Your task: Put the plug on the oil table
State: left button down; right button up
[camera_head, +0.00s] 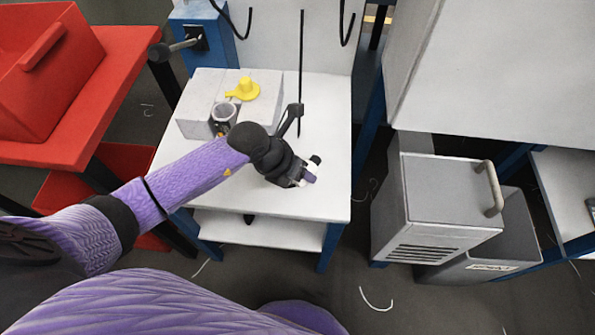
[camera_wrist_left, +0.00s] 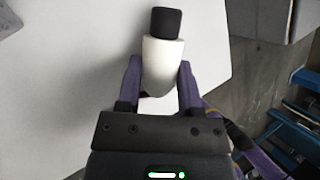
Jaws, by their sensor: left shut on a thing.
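The plug (camera_wrist_left: 163,62) is white with a black end. In the left wrist view it sits between the two purple fingers of my left gripper (camera_wrist_left: 160,72), which is shut on it, with the black end pointing away from the palm. In the head view my left gripper (camera_head: 307,174) is over the front right part of the oil table (camera_head: 325,112), a white-topped table with blue legs; the plug is mostly hidden there. I cannot tell whether the plug touches the table top. My right gripper is not in view.
A grey box (camera_head: 197,95) with a yellow funnel-like piece (camera_head: 243,89) and a metal cup (camera_head: 223,113) stands at the table's back left. A red bin (camera_head: 45,75) is at left. A grey cabinet (camera_head: 447,190) stands at right. The table's right side is clear.

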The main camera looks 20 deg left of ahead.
pick_arm(q)
jog(key=shift+s+a+f+g, duration=0.15)
jog(key=shift+s+f, duration=0.15)
jog(key=shift+f, duration=0.2)
jog(key=shift+s+a+f+g, duration=0.15)
jog(key=shift+s+f, duration=0.15)
jog(key=shift+f, duration=0.2)
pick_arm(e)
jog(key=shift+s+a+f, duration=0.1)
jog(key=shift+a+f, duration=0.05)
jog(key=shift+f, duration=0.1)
pick_arm(q)
jog(key=shift+c, duration=1.5)
grip_release()
jog(key=shift+o, duration=0.6)
jog(key=shift+r, duration=0.15)
jog(key=r+p, duration=0.3)
jog(key=shift+a+r, duration=0.25)
jog(key=shift+r, duration=0.1)
jog(key=p+v, duration=0.3)
jog(key=v, duration=0.4)
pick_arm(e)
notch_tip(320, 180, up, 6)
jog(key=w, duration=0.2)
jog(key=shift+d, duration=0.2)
pick_arm(q)
jog(key=shift+r, duration=0.15)
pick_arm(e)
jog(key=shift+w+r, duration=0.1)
